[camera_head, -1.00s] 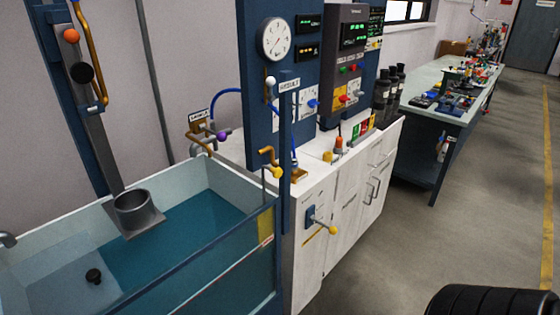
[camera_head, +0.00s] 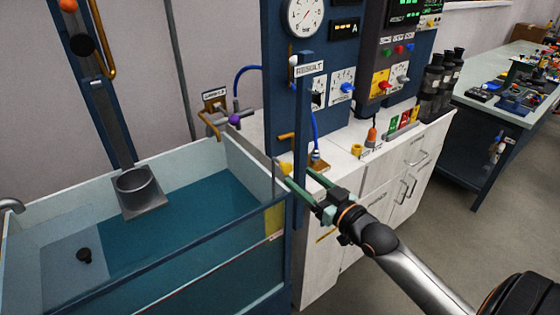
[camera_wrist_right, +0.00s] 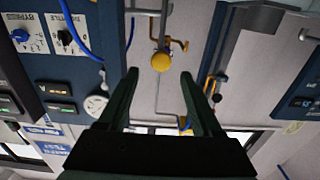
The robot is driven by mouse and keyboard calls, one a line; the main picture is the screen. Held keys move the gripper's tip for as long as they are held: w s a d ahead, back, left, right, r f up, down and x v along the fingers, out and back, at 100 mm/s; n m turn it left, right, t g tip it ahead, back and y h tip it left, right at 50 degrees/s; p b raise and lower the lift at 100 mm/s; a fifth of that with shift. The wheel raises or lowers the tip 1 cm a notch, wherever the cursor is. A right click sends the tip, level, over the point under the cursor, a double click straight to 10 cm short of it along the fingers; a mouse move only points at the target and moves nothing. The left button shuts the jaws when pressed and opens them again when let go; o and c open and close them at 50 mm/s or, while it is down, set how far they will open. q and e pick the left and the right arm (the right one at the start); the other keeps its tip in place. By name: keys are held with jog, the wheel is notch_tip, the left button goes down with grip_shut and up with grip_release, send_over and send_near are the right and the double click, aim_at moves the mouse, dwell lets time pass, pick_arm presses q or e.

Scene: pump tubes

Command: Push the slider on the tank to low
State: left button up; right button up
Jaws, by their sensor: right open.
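The tank (camera_head: 100,210) stands at the left, partly filled with blue-green water. A yellow ball knob (camera_head: 285,168) on a brass-coloured lever is at its right end, beside the blue post; the wrist view shows a yellow ball knob (camera_wrist_right: 160,62) ahead between the fingertips. I cannot tell which part is the slider or read a low mark. My right gripper (camera_head: 298,174) is open, its green fingers pointing at the yellow knob. The wrist view shows my open right gripper (camera_wrist_right: 160,75) with nothing clearly held. My left gripper is not in view.
The blue post (camera_head: 301,130) with the RESULT sign (camera_head: 310,68) stands close to my right gripper. White cabinets (camera_head: 385,185) and the blue instrument panel (camera_head: 285,90) are behind. A workbench (camera_head: 500,110) is at the right, with open floor (camera_head: 440,240) before it.

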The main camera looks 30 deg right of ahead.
aim_at(280, 162)
jog(key=w, duration=0.6)
jog(key=w+a, duration=0.1)
jog(key=w, duration=0.2)
jog(key=shift+w, duration=0.2)
jog(key=shift+c, duration=0.3)
grip_shut()
dwell(0.9)
